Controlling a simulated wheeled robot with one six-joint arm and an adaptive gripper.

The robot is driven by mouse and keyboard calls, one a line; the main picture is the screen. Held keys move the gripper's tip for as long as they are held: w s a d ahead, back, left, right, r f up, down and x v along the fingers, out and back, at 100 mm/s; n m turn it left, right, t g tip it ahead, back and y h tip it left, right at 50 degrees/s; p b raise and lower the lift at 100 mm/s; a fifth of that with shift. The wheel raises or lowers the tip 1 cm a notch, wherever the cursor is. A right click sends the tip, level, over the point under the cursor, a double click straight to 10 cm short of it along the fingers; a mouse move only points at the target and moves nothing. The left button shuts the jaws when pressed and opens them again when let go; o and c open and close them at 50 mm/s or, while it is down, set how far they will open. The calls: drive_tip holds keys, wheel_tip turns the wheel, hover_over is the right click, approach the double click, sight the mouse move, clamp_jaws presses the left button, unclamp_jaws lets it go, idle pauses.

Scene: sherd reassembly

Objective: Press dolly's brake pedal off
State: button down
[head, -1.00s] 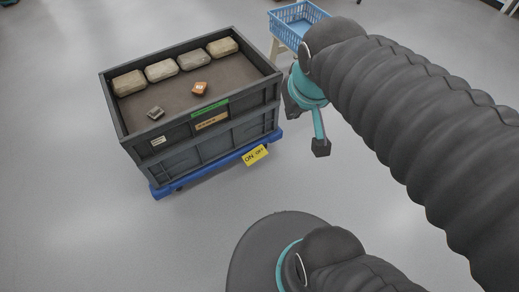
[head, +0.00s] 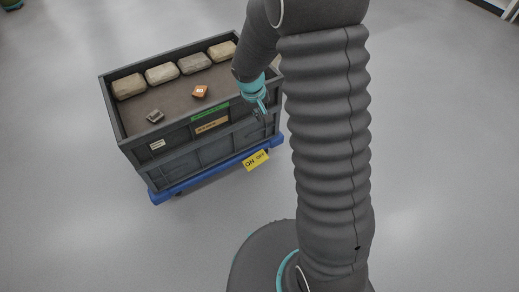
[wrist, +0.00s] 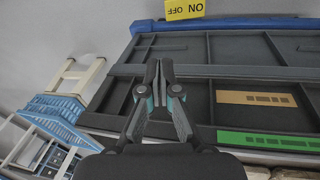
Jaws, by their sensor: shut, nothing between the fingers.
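The dolly (head: 180,188) is a blue base under a dark grey crate (head: 165,165). A yellow pedal plate marked ON and OFF (head: 256,160) sticks out at the dolly's front edge, near its right end. In the wrist view, the yellow plate (wrist: 185,10) is at the top, upside down, above the blue dolly edge (wrist: 245,23). My gripper (head: 262,112) is in front of the crate's right part, above the yellow plate. In the wrist view, my gripper (wrist: 159,65) is shut and empty, with its fingertips in front of the crate's side. I see no contact with the plate.
The crate holds several pale blocks (head: 162,73) along its back, an orange piece (head: 200,91) and a small grey piece (head: 155,116). A blue basket (wrist: 55,115) on a pale stand (wrist: 80,75) shows at left in the wrist view. The floor in front is clear.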

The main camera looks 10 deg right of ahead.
drive_tip(key=n, duration=0.1)
hover_over(262, 157)
drive_tip(key=s+a, duration=0.1)
drive_tip(key=a, duration=0.3)
drive_tip(key=s+a+f+x, duration=0.1)
drive_tip(key=s+a+x, duration=0.1)
drive_tip(key=x, duration=1.2)
drive_tip(key=shift+r+g, duration=0.25)
drive_tip(key=shift+g, duration=0.15)
drive_tip(key=shift+d, duration=0.1)
drive_tip(key=d+f, duration=0.1)
drive_tip(key=f, duration=0.3)
drive_tip(key=f+b, duration=0.1)
drive_tip(key=f, duration=0.4)
drive_tip(key=w+d+f, duration=0.1)
drive_tip(key=f, duration=0.3)
drive_tip(key=shift+d+f+b, duration=0.3)
drive_tip(key=shift+d+b, duration=0.05)
